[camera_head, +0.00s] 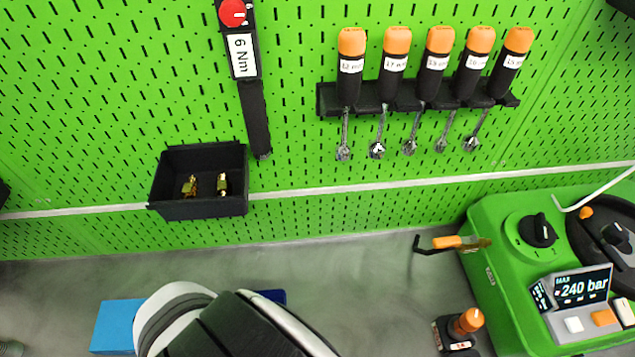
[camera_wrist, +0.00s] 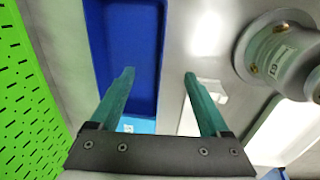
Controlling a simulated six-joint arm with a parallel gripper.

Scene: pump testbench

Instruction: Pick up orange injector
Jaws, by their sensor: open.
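No piece in view is clearly the orange injector. In the head view, a short orange-topped piece (camera_head: 468,321) stands upright in a small black block (camera_head: 455,345) near the bottom edge, left of the green test unit; I cannot tell if it is the injector. My gripper (camera_wrist: 159,74) shows in the wrist view with two teal fingers apart and nothing between them. The fingers point toward a blue tray (camera_wrist: 125,40) and the grey surface right of it. In the head view my arm covers part of the bench, and my fingers are hidden.
A green test unit (camera_head: 505,270) stands at the right. An orange-handled tool (camera_head: 450,242) is beside it. Several orange-capped drivers (camera_head: 396,40) hang on the green pegboard near a black bin (camera_head: 200,208). A grey cylindrical fixture (camera_wrist: 270,50) is right of my fingers.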

